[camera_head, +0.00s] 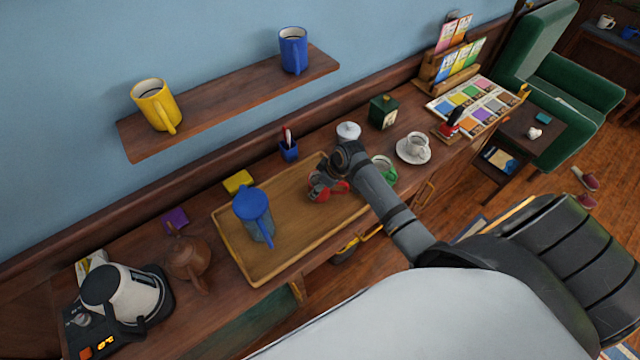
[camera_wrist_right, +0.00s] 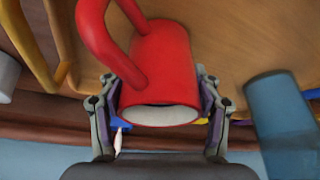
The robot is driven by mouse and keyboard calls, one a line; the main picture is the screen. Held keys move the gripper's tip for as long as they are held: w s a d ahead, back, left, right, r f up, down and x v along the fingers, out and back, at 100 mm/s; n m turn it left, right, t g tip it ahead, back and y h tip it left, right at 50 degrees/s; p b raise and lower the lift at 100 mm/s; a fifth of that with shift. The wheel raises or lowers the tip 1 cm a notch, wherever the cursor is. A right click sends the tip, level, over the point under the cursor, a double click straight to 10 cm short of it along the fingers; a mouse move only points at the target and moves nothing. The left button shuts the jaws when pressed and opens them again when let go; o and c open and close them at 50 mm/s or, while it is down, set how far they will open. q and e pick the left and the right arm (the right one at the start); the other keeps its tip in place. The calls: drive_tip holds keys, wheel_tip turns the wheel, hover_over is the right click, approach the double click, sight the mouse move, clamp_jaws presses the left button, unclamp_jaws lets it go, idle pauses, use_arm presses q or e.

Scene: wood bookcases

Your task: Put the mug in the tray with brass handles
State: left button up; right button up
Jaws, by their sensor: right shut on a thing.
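A red mug (camera_wrist_right: 165,70) is gripped between the fingers of my right gripper (camera_wrist_right: 163,108) in the right wrist view, with its rim towards the camera and its handle at the upper left. In the head view the red mug (camera_head: 340,188) shows partly behind my right gripper (camera_head: 325,183), over the right part of the wooden tray (camera_head: 285,262). I cannot tell whether the mug touches the tray floor. A blue-lidded jug (camera_head: 253,207) stands in the tray's left part. My left gripper is not in view.
A green mug (camera_head: 384,172) stands close to the tray's right end, beside my arm. A brown teapot (camera_head: 187,259) and a kettle (camera_head: 123,293) stand left of the tray. A saucer (camera_head: 426,155) with a cup and a white lidded pot (camera_head: 348,131) are to the right.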

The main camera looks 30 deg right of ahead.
drive_tip(key=o, duration=1.4)
drive_tip(key=shift+b+v, duration=0.4)
drive_tip(key=shift+v, duration=5.7)
